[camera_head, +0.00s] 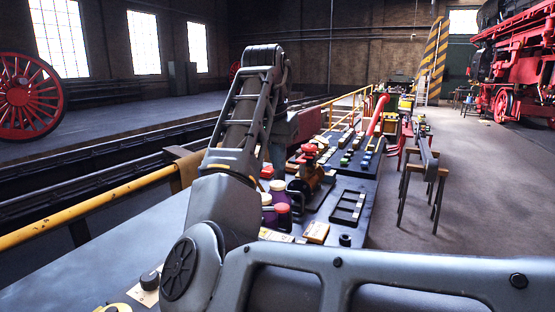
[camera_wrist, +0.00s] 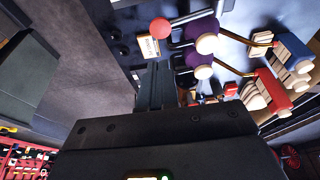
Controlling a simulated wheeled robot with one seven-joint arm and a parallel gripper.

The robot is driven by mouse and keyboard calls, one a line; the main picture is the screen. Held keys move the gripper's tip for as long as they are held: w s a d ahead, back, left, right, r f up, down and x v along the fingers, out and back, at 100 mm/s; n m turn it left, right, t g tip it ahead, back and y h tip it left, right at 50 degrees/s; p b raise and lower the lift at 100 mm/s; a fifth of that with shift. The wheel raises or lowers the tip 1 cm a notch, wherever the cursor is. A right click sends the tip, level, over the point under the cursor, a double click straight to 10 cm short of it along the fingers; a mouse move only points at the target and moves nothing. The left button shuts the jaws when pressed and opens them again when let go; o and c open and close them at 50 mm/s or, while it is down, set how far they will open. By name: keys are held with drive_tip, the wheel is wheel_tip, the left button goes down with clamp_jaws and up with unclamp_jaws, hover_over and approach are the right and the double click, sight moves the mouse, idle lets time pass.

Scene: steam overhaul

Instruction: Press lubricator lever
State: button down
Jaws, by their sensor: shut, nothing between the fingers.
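In the wrist view, a red ball knob (camera_wrist: 160,28) sits on a thin steel rod and looks like the lubricator lever. The body it belongs to cannot be made out clearly. My gripper (camera_wrist: 156,68) points toward it with its fingers together and nothing between them. The knob shows just beyond the fingertips, apart from them in the picture; the depth gap is hard to judge. In the head view my arm hides the fingers and the lever cannot be identified. A dark and brass fitting with a red top (camera_head: 310,170) stands on the bench there.
Purple jars (camera_head: 277,190) stand near the fitting. The wrist view shows purple containers with cream knobs (camera_wrist: 205,44), a blue block (camera_wrist: 292,52) and a red block (camera_wrist: 273,90). A dark tray (camera_head: 347,208) lies on the bench. A yellow rail (camera_head: 90,212) runs at left.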

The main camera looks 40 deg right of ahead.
drive_tip(key=p, duration=0.1)
approach(283, 206)
drive_tip(key=x, duration=0.5)
drive_tip(key=shift+w+d, duration=0.1)
drive_tip(key=shift+d, duration=0.1)
drive_tip(key=shift+f, duration=0.75)
